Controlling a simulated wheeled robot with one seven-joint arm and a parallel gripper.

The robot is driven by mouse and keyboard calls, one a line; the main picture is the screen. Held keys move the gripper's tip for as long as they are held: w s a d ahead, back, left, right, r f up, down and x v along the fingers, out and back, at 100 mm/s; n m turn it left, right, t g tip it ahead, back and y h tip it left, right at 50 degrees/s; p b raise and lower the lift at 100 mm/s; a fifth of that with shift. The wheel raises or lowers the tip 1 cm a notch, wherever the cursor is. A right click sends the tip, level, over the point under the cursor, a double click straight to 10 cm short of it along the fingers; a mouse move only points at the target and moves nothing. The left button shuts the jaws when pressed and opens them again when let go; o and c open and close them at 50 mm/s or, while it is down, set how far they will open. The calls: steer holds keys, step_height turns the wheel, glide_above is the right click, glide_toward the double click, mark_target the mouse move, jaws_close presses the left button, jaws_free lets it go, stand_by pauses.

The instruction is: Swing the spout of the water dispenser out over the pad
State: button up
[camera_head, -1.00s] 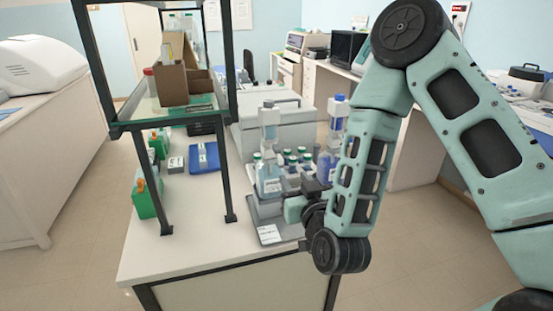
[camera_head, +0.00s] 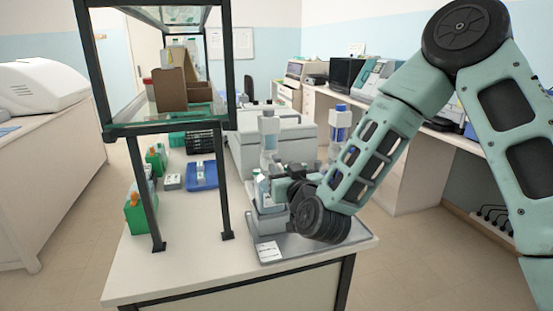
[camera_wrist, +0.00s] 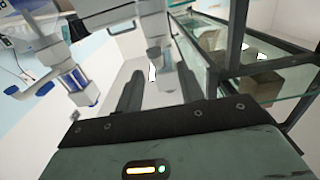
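A tall dispenser (camera_head: 269,128) with a clear, white-capped upper bottle stands on the bench; I take it for the water dispenser. Its lower part is partly behind my gripper, and I cannot make out its spout. A grey tray (camera_head: 350,241) with a white label (camera_head: 267,251) lies at its foot; I cannot tell whether this is the pad. My gripper (camera_head: 277,184) is beside the dispenser's lower part. In the wrist view my gripper (camera_wrist: 158,85) has its two dark fingers apart, with nothing clearly held between them. A pale column (camera_wrist: 153,25) shows beyond them.
A similar dispenser with blue liquid (camera_head: 339,122) stands to the right, also in the wrist view (camera_wrist: 76,82). A dark-framed glass shelf (camera_head: 228,190) rises close on the left. A blue tray (camera_head: 203,175) and green bottles (camera_head: 136,215) stand under it.

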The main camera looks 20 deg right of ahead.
mark_target(278, 163)
steer(key=w+p, duration=0.1)
steer(key=w, duration=0.5)
steer(key=shift+w+p, duration=0.25)
steer(key=shift+p, duration=0.05)
jaws_close()
